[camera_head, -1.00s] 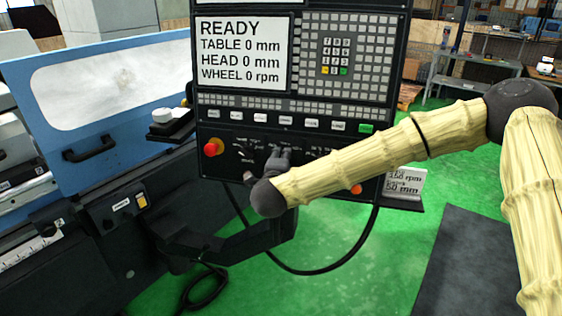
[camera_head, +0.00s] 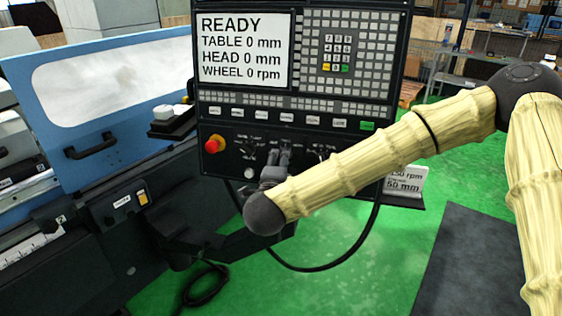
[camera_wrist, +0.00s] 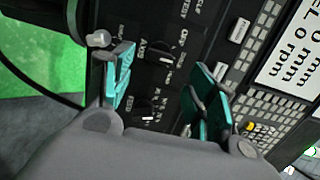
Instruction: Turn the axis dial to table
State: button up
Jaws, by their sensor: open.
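The axis dial (camera_wrist: 160,56) is a small black knob with a pale pointer mark on the dark control panel. In the wrist view it shows between and beyond my gripper's (camera_wrist: 165,60) teal fingers, with a tilted label beside it that seems to read AXIS. The fingers stand apart with nothing between them; contact with the dial cannot be made out. In the head view my gripper (camera_head: 284,156) is at the panel's lower row of controls and covers part of it. The exact dial setting is too small to read.
The panel screen (camera_head: 243,50) reads READY, TABLE 0 mm, HEAD 0 mm, WHEEL 0 rpm. A red button (camera_head: 211,145) is left of my gripper. A second dial (camera_wrist: 147,111) and a white button (camera_wrist: 98,39) are near the fingers. A blue machine door (camera_head: 120,90) stands left.

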jog(key=shift+v, duration=2.3)
